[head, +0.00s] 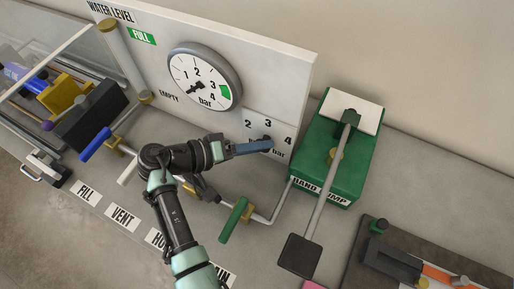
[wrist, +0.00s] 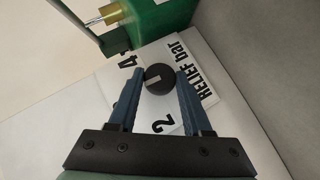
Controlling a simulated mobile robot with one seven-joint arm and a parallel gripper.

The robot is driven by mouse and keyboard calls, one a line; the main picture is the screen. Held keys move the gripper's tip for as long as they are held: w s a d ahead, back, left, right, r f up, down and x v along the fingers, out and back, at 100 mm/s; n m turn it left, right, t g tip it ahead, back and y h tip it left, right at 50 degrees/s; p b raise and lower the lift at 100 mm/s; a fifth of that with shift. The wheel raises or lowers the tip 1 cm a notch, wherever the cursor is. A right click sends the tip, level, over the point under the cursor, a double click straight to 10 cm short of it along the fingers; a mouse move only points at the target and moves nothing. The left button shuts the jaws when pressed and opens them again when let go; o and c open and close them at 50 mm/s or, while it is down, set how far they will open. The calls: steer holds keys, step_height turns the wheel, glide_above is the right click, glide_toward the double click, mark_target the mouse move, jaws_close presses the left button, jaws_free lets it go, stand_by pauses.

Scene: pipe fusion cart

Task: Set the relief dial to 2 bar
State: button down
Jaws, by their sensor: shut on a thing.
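The relief dial is a small round black knob (wrist: 159,77) with a white pointer line, on a white plate (head: 282,128) marked 2, 3, 4 and bar. My gripper (head: 266,146) reaches it from the left in the head view and hides most of it there. In the wrist view my gripper's two blue fingers (wrist: 166,84) are shut on the knob, one on each side. The white line points left and slightly down in that view, between the 4 and the 2, roughly toward the 3. The left finger partly hides that area.
A round pressure gauge (head: 204,78) is above on the white panel. The green hand pump (head: 334,150) with its long lever stands close on the right. Green (head: 233,220) and blue (head: 95,144) valve handles are below and left of the arm.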

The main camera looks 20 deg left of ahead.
steer(key=shift+a+f+n+t+h+b, duration=0.15)
steer(key=shift+n+t+h+b, duration=0.25)
steer(key=shift+n+h+b, duration=0.6)
steer(key=shift+h, duration=0.3)
steer(key=shift+c, duration=1.7)
jaws_free()
steer(key=r, duration=0.5)
steer(key=w+r, duration=0.1)
steer(key=r, duration=0.1)
steer(key=shift+r, duration=0.4)
steer(key=shift+s+r, duration=0.3)
steer(key=shift+r, duration=0.3)
steer(key=shift+s+r, duration=0.25)
steer(key=shift+r, duration=0.3)
